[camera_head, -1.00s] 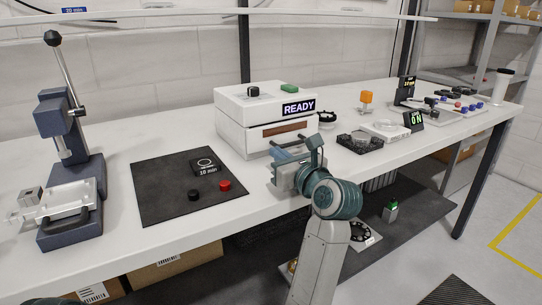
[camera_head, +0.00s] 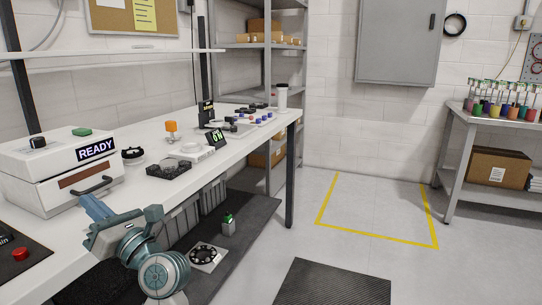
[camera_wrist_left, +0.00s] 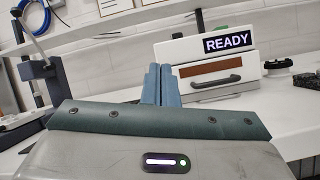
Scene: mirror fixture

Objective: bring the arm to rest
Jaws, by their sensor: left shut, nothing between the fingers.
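My left gripper (camera_head: 92,207) is in the lower left of the head view, in front of the white machine with the READY display (camera_head: 62,170). Its blue fingers are together with nothing between them. In the left wrist view the closed fingers (camera_wrist_left: 161,85) point up the middle of the picture, with the READY machine (camera_wrist_left: 222,62) behind and to the right. The fingers look apart from the machine's drawer handle (camera_head: 93,186). My right gripper shows in neither view.
Floor inside the yellow outline (camera_head: 375,215) is clear. A dark mat (camera_head: 335,284) lies in front. A second bench (camera_head: 500,122) with colored items stands right.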

